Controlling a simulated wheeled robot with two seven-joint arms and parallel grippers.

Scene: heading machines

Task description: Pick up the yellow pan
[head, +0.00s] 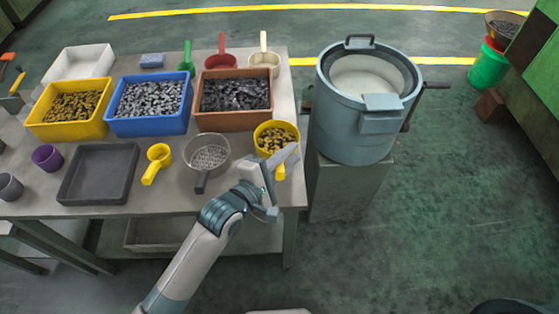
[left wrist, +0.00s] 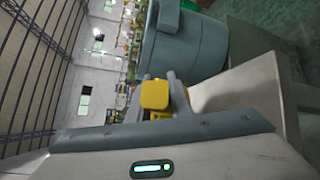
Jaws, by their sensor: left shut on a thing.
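The yellow pan (head: 268,128), filled with small brass-coloured parts, is at the right front corner of the table in the head view. Its handle points toward me. My left gripper (head: 281,166) is at the near side of the pan and is shut on its handle. In the left wrist view the yellow pan's handle (left wrist: 155,94) shows between the fingers, while the pan's bowl is mostly hidden. I cannot tell whether the pan touches the table. My right gripper is not in view.
A blue-grey drum machine (head: 350,134) with a crank stands close right of the table (head: 105,214). A sieve (head: 208,150), a smaller yellow scoop (head: 158,160) and a dark tray (head: 98,175) lie left of the pan. Yellow, blue and brown bins (head: 235,118) of parts stand behind.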

